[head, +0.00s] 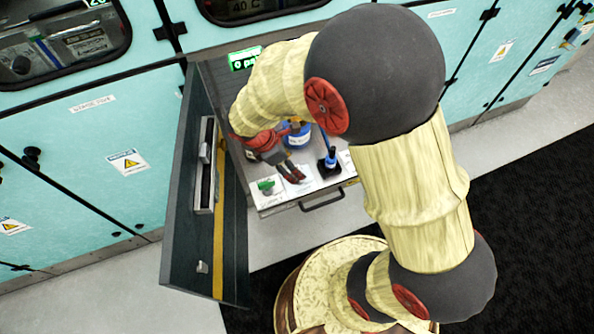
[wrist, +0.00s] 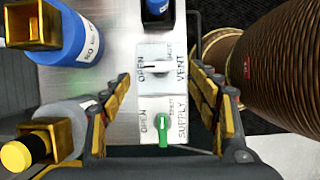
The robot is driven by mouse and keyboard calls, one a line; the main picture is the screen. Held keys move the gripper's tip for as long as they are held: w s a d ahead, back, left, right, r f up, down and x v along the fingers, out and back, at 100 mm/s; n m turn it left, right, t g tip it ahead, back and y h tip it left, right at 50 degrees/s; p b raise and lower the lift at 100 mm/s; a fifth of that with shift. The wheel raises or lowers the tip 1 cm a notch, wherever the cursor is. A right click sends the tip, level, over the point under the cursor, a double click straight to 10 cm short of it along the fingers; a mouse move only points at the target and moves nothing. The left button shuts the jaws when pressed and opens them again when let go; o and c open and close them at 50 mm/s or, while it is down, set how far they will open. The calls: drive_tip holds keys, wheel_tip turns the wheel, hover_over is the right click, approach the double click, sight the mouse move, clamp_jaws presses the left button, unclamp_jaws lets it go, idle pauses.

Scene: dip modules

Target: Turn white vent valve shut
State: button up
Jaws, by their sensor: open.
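The white vent valve (wrist: 166,65) is on a pale plate labelled VENT, near the middle of the wrist view. Its handle lies crosswise in the picture, in line with the OPEN mark at its left. My gripper (wrist: 158,80) is open, one finger on each side of the valve's plate. The fingers look empty and apart from the handle. In the head view my gripper (head: 297,176) hangs over the front of the drawer's panel and covers much of the vent valve.
The green supply valve (wrist: 162,130) sits just below the vent valve, between my fingers. A blue bottle (wrist: 72,35) and a brass fitting (wrist: 45,140) stand left. A small blue-topped part (head: 329,163) stands right. An open door (head: 232,240) borders the bay's left.

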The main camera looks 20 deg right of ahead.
drive_tip(key=b+x, duration=0.2)
drive_tip(key=x, duration=0.3)
drive_tip(key=shift+f, duration=0.2)
drive_tip(key=shift+c, duration=0.3)
drive_tip(key=c, duration=1.1)
